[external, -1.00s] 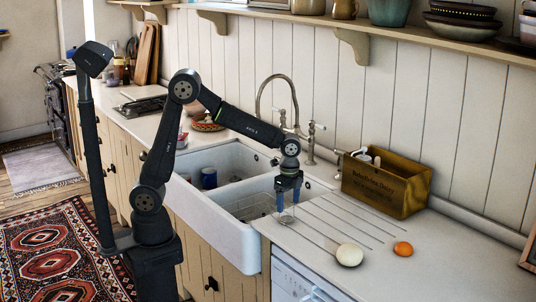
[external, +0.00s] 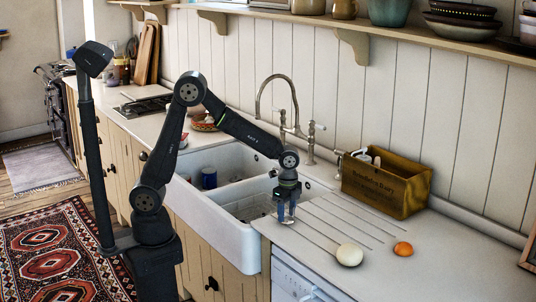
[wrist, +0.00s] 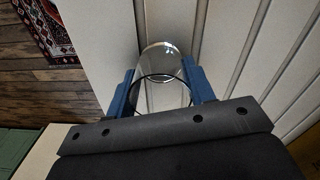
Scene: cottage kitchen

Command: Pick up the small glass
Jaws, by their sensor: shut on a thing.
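The small glass (wrist: 162,62) is clear and stands between the blue fingers of my gripper (wrist: 160,92) in the wrist view. The fingers press against its two sides near the rim. In the external view my gripper (external: 287,213) points down at the left end of the grooved drainboard, beside the sink. There the glass (external: 286,219) is small and partly hidden by the fingers. It appears to be at the counter surface; I cannot tell whether it is clear of it.
A white sink (external: 232,226) lies to the left, with a blue mug (external: 209,178) inside. A wooden box (external: 395,188) stands at the back right. A whitish round thing (external: 349,255) and an orange one (external: 403,249) lie on the counter (external: 450,270). The tap (external: 294,110) rises behind.

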